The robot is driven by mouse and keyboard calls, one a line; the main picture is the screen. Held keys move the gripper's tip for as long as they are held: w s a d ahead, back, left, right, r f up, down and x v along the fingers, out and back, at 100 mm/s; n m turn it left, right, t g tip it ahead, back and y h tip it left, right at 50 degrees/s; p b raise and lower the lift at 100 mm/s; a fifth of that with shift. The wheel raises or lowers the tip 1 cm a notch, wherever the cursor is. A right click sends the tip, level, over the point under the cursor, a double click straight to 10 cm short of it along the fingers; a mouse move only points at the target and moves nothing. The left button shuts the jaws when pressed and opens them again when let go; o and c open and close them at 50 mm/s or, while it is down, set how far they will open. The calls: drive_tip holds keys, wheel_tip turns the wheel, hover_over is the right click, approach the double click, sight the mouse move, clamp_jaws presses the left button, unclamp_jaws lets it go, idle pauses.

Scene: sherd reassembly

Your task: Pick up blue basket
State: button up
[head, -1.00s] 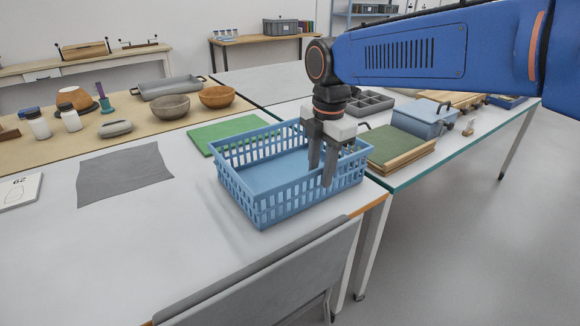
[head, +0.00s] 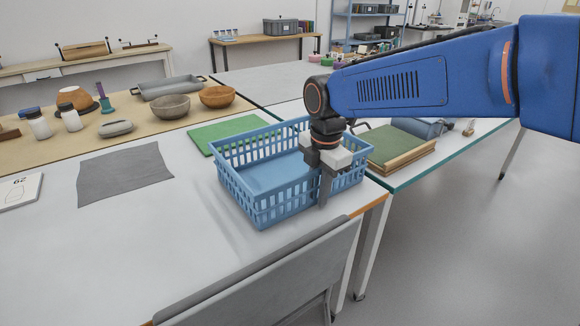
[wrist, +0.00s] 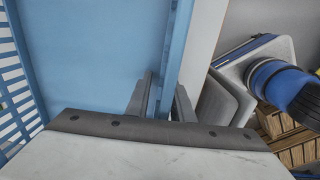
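The blue basket (head: 262,180), a lattice-walled open box, stands upright and empty on the white table near its right corner. My gripper (head: 321,190) is lowered over its near right wall. One finger shows outside the wall; the other is mostly hidden in the head view. In the wrist view, the fingers of my gripper (wrist: 166,98) stand on either side of the wall of the basket (wrist: 95,50), apart from each other with the wall between them. Firm contact with the wall is not visible.
A grey chair back (head: 275,285) stands close in front of the table. A green mat (head: 228,133) lies behind the basket, a grey cloth (head: 122,175) to its left.

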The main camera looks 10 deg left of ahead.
clamp_jaws()
